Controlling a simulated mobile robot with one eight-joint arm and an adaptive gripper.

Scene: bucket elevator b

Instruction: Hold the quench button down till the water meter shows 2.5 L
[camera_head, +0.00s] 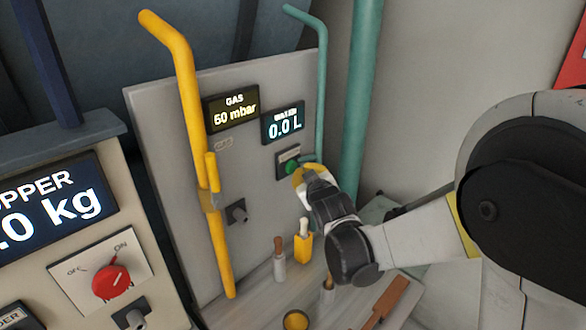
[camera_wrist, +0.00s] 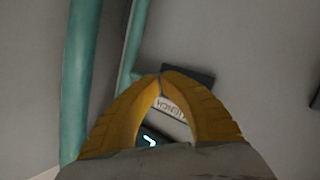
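The water meter (camera_head: 283,124) is a dark display on the grey panel and reads 0.0 L. Below it sits the quench button (camera_head: 291,167), a green round button on a dark plate with a pale label. My gripper (camera_head: 299,174) has yellow fingers right beside the button's lower right in the head view. I cannot tell if they touch it. In the wrist view the fingertips of my gripper (camera_wrist: 161,75) meet with nothing seen between them. The upside-down label (camera_wrist: 170,107) and part of the lit water meter (camera_wrist: 150,139) show between the fingers; the button is hidden there.
A yellow pipe (camera_head: 187,95) with a valve handle stands left of the gas meter (camera_head: 233,110), which reads 50 mbar. A teal pipe (camera_head: 322,90) runs beside the panel's right edge.

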